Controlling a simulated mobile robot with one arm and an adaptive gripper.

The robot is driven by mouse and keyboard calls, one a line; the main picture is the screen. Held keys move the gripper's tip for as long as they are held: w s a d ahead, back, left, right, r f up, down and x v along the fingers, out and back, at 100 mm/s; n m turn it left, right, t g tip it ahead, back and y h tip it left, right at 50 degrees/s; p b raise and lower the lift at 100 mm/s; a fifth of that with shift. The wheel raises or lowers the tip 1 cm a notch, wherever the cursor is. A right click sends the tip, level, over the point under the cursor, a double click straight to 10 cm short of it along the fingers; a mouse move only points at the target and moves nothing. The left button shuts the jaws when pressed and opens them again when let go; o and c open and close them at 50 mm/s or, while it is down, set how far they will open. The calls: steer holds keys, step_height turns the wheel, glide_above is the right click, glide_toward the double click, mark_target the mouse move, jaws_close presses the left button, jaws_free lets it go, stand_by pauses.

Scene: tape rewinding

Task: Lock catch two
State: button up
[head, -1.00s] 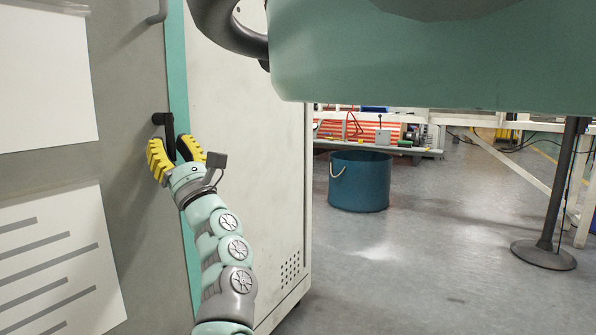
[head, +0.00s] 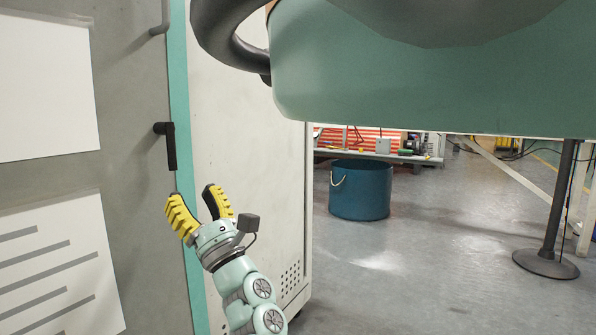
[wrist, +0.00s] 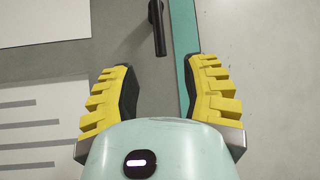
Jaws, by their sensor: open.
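A black lever catch (head: 169,146) sits on the grey cabinet door beside the teal edge strip, its arm hanging straight down from its pivot. It also shows at the top of the wrist view (wrist: 157,28). I cannot tell from its looks whether it is catch two. My gripper (head: 194,203), with yellow ribbed fingers, is open and empty below and slightly right of the catch, apart from it. In the wrist view my gripper (wrist: 165,85) has its fingers spread, with the catch beyond the fingertips, roughly between their lines.
A grey bar handle (head: 161,18) is above the catch. White sheets (head: 45,85) are on the door. The pale cabinet side (head: 238,130) is right of the teal strip (head: 181,100). A blue bucket (head: 360,190) and a black stand (head: 545,262) are on the floor at right.

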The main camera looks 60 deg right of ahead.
steer(key=shift+v, duration=1.25)
steer(key=shift+r, duration=0.1)
